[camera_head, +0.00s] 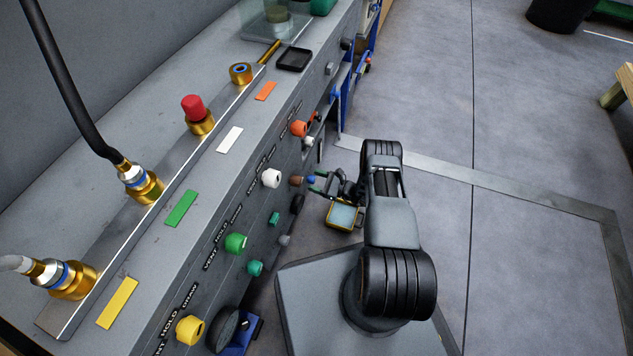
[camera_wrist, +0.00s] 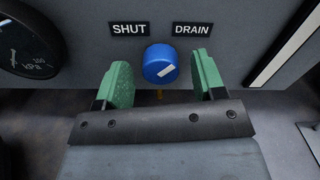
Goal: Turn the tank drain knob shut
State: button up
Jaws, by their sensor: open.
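The tank drain knob (camera_wrist: 160,64) is a blue round knob with a white pointer mark in the wrist view. It sits on the grey panel below a SHUT label (camera_wrist: 130,29) on the left and a DRAIN label (camera_wrist: 192,29) on the right. Its white mark slants up to the right, toward the DRAIN side. My gripper (camera_wrist: 163,82) is open, with one green finger pad on each side of the knob and gaps showing between. In the head view the blue knob (camera_head: 311,180) is small, close to my gripper (camera_head: 318,183) at the panel's front.
A dark kPa gauge (camera_wrist: 28,45) is left of the knob. In the head view, yellow (camera_head: 190,330), green (camera_head: 236,243), white (camera_head: 271,178) and orange (camera_head: 299,128) knobs line the panel. A yellow-edged device (camera_head: 343,215) is below my gripper.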

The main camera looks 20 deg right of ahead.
jog(key=c, duration=0.9)
jog(key=shift+n, duration=0.3)
jog(key=shift+n+b, duration=2.35)
jog(key=shift+n, duration=6.25)
